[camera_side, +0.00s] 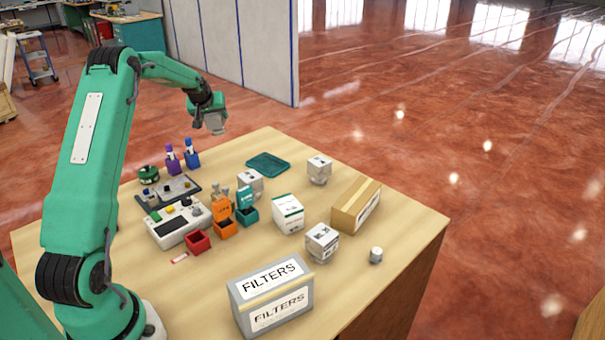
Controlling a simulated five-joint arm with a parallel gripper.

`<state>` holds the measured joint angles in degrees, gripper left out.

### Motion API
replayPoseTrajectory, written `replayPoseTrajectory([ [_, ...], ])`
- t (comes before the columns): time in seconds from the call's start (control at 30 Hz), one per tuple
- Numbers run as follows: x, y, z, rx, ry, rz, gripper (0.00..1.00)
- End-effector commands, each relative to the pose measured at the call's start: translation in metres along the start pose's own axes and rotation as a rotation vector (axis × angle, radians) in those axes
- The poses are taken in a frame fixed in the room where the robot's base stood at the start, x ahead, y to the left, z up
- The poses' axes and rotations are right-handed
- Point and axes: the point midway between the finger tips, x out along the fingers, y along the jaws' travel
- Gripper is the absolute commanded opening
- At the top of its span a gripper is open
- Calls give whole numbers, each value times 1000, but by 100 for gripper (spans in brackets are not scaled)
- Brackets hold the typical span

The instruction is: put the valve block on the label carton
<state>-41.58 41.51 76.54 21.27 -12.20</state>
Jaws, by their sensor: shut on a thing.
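My gripper (209,110) is raised above the far left edge of the table, pointing down. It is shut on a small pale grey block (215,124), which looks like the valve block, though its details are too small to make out. The block hangs in the air, well clear of the table. I cannot tell for certain which box is the label carton. A brown carton (346,209) with a pale label on its side stands at the right of the table. A white carton (288,215) with a green band stands left of it. Both are apart from my gripper.
A grey FILTERS box (271,297) stands at the front. Pale printed blocks (322,241) (319,168), coloured bins (225,229), a white device (179,224), bottles (192,158) and a small grey cylinder (376,255) crowd the table. A teal tray (268,165) lies at the back.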

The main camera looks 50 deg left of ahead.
Motion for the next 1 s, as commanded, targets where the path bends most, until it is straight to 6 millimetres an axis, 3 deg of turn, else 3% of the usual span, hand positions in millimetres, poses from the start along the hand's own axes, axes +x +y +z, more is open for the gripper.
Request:
replayPoseTrajectory([
  [0.27,-13,65,14,89,-6,64,5],
  [0.47,-30,130,37,185,-19,130,5],
  [1.0,-100,291,127,457,-51,319,5],
])
